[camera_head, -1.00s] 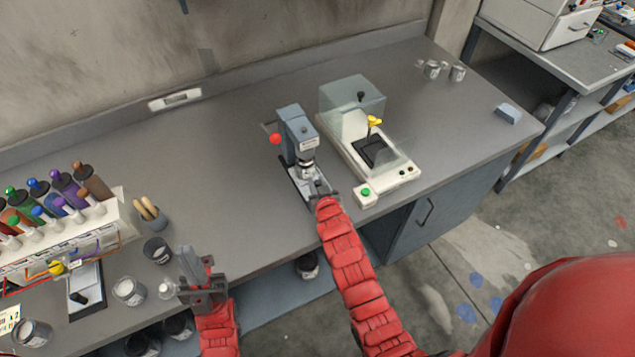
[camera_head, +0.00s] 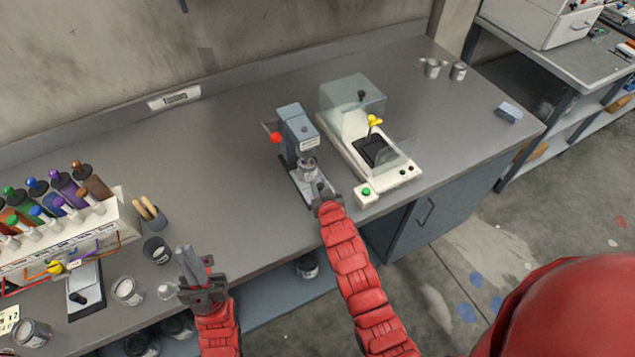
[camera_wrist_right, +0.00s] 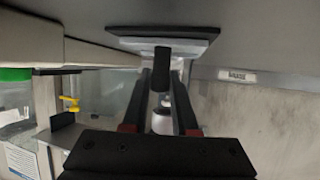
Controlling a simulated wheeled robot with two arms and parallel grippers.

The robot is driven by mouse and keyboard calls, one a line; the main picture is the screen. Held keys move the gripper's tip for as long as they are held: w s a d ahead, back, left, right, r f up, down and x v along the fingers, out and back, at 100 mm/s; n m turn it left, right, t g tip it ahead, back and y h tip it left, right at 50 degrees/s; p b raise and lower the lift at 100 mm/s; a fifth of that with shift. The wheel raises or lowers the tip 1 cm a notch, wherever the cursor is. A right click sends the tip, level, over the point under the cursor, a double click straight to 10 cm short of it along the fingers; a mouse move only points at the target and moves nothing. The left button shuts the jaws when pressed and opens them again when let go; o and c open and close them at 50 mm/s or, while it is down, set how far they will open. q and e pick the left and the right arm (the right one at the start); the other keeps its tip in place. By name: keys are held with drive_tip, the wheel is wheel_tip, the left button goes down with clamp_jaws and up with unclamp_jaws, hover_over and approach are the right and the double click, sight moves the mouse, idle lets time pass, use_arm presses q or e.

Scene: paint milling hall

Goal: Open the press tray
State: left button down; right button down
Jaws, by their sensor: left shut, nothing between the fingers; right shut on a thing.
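The press (camera_head: 297,128) is a grey-blue machine with a red ball lever (camera_head: 276,138), standing near the middle of the bench. Its tray (camera_head: 309,187) is a flat metal piece at its base, pointing to the bench's front edge. My right gripper (camera_head: 324,194) is at the front end of the tray. In the right wrist view the two fingers (camera_wrist_right: 161,95) are shut on the dark tray handle (camera_wrist_right: 161,62). My left gripper (camera_head: 189,264) is shut and empty over the front edge at the left.
A white balance-like device (camera_head: 365,165) with a clear cover and green button stands just right of the press. A bottle rack (camera_head: 70,235), dark cup (camera_head: 157,250) and glass jar (camera_head: 128,291) are at the left. The bench behind the press is clear.

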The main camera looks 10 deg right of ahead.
drive_tip(key=s, duration=0.2)
drive_tip(key=s+d, duration=0.1)
drive_tip(key=s, duration=0.1)
drive_tip(key=s+d+b, duration=0.1)
drive_tip(key=s, duration=0.1)
drive_tip(key=shift+s+d+f, duration=0.1)
drive_tip(key=shift+s, duration=0.5)
drive_tip(key=c, duration=0.7)
unclamp_jaws()
